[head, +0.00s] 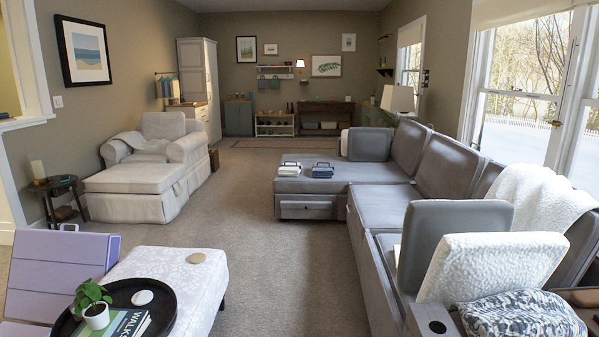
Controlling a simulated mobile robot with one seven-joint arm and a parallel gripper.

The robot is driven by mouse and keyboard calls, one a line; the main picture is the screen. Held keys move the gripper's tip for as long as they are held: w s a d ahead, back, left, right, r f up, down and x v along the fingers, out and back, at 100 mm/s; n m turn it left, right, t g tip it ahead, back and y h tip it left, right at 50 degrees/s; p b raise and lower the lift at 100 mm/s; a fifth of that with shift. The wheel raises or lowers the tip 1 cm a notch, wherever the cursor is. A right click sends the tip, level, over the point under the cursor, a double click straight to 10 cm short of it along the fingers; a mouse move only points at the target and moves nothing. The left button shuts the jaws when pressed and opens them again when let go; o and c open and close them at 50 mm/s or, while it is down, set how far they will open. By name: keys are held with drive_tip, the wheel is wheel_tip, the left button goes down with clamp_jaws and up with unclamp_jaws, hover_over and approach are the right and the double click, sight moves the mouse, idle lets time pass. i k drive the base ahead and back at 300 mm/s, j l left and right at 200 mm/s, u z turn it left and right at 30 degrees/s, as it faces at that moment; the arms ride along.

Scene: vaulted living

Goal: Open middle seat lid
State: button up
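The grey sectional sofa runs along the right side of the head view. Its middle seat (385,206) lies flat between the chaise seat (340,181) at the far end and the nearer seat. No raised lid or gap shows at the middle seat, and nothing rests on its top. A grey back cushion (445,178) stands behind it. A grey pillow (450,232) stands upright on the nearer seat and hides part of that seat and the near right of the middle one. My gripper is not in view.
Folded items (322,170) lie on the chaise. A white patterned ottoman (205,275) with a black tray (160,300) and a lilac panelled object (60,262) stand front left. The carpet (285,265) between is clear.

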sight(377, 208)
drive_tip(key=i+u, duration=0.2)
drive_tip(key=i, duration=2.05)
drive_tip(key=i+j+z, duration=0.2)
drive_tip(key=i, duration=1.05)
drive_tip(key=i+z, duration=0.25)
drive_tip(key=i, duration=0.2)
drive_tip(key=i+j+z, duration=0.25)
drive_tip(key=i, duration=0.2)
drive_tip(key=i+j+z, duration=0.1)
drive_tip(key=i+z, duration=0.15)
drive_tip(key=i, duration=0.25)
drive_tip(key=i+j+z, duration=0.25)
drive_tip(key=i, duration=0.15)
